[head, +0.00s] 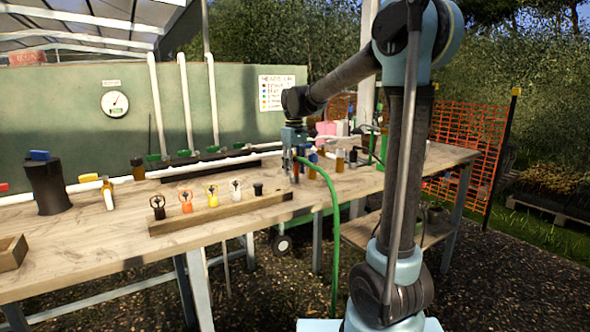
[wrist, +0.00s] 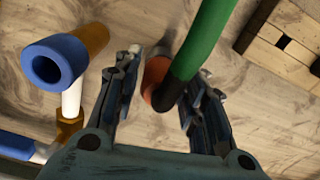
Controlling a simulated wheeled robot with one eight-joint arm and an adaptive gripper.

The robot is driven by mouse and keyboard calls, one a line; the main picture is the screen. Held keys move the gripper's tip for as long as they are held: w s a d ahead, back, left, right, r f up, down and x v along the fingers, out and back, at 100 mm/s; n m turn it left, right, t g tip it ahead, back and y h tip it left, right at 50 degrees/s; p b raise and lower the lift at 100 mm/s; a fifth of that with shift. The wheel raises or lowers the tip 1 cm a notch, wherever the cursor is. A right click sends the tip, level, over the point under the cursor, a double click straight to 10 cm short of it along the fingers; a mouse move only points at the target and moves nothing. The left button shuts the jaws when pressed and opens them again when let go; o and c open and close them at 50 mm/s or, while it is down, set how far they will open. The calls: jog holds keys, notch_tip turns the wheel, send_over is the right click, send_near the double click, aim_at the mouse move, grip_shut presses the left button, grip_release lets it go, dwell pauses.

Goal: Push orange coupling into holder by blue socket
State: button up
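An orange coupling (wrist: 152,78) shows in the wrist view at the black end of a green hose (wrist: 203,40). Both lie between the spread fingers of my gripper (wrist: 165,80). A narrow gap shows at the left finger, and the right finger is close to the black part; I cannot tell whether the fingers touch it. The blue socket (wrist: 45,65) is apart, to the left of the left finger. In the head view my gripper (head: 294,165) is low over the table's far part. The holder under the coupling is hidden.
A wooden block with a dark square hole (wrist: 285,42) is at upper right in the wrist view. In the head view a wooden rack (head: 225,212) with several coloured clips stands on the table (head: 90,250). The green hose (head: 335,215) hangs over the front edge.

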dwell(0.3)
notch_tip(320, 180, up, 11)
jog(key=shift+r, duration=0.35)
jog(key=shift+d, duration=0.15)
jog(key=s+d+f+m+t, duration=0.1)
jog(key=s+d+f+m, duration=0.1)
jog(key=s+d+f, duration=0.5)
jog(key=s+d+f+m, duration=0.2)
jog(key=s+d+f, duration=0.2)
jog(key=s+d, duration=0.5)
jog(key=s+d+f+m, duration=0.2)
jog(key=s+f, duration=0.5)
jog(key=f, duration=0.1)
jog(key=s+d+f+m+t, duration=0.1)
jog(key=s+d+f+m, duration=0.1)
jog(key=s+f, duration=0.6)
jog(key=shift+s+d+f, duration=0.3)
jog(key=shift+d+f, duration=0.1)
jog(key=shift+d, duration=0.25)
